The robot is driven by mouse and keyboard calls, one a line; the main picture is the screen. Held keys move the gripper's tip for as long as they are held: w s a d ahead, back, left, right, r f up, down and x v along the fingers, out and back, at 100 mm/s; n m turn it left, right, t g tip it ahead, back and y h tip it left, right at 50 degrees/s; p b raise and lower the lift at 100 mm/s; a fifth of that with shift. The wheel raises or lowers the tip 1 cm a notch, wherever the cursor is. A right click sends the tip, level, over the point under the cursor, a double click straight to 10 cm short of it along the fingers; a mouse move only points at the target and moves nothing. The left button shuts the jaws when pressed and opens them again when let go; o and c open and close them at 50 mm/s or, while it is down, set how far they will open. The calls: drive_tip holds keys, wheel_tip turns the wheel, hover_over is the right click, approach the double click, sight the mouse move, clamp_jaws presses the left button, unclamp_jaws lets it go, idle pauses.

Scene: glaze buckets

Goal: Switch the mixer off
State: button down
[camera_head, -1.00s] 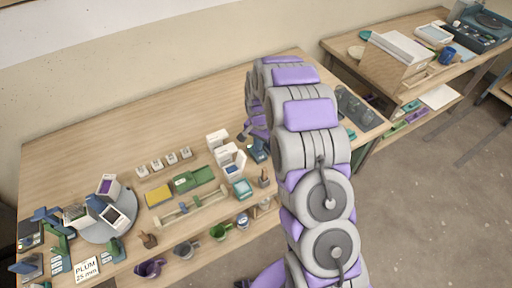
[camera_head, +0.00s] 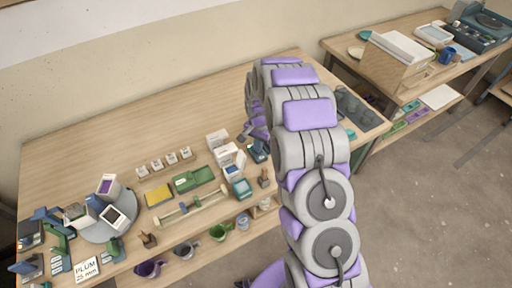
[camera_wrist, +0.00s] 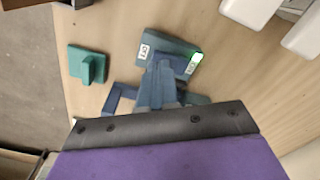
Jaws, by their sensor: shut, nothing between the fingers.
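A dark blue-teal switch box (camera_wrist: 180,48) lies under my gripper in the wrist view. It carries a white label on its left and a green-lit label on its right. It also shows in the head view (camera_head: 257,151), low beside my arm. My gripper (camera_wrist: 160,68) is shut and empty. Its tapered blue-grey fingers overlap the near side of the box, between the two labels. I cannot tell whether the tips touch it. Navy parts beside the fingers are partly hidden by the dark edge of my gripper. In the head view my arm hides most of this spot.
A teal block with a raised grip (camera_wrist: 88,66) stands left of the box. White containers (camera_wrist: 252,10) are at the upper right; they also show in the head view (camera_head: 217,141). A green block (camera_head: 195,179) and several cups line the bench front. The back left of the bench is clear.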

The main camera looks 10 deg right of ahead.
drive_tip(key=shift+f, duration=0.75)
idle(0.3)
drive_tip(key=shift+r, duration=0.1)
drive_tip(key=shift+r+p, duration=0.7)
drive_tip(key=shift+r, duration=1.05)
drive_tip(key=shift+r+p, duration=0.55)
drive_tip(key=shift+r, duration=1.1)
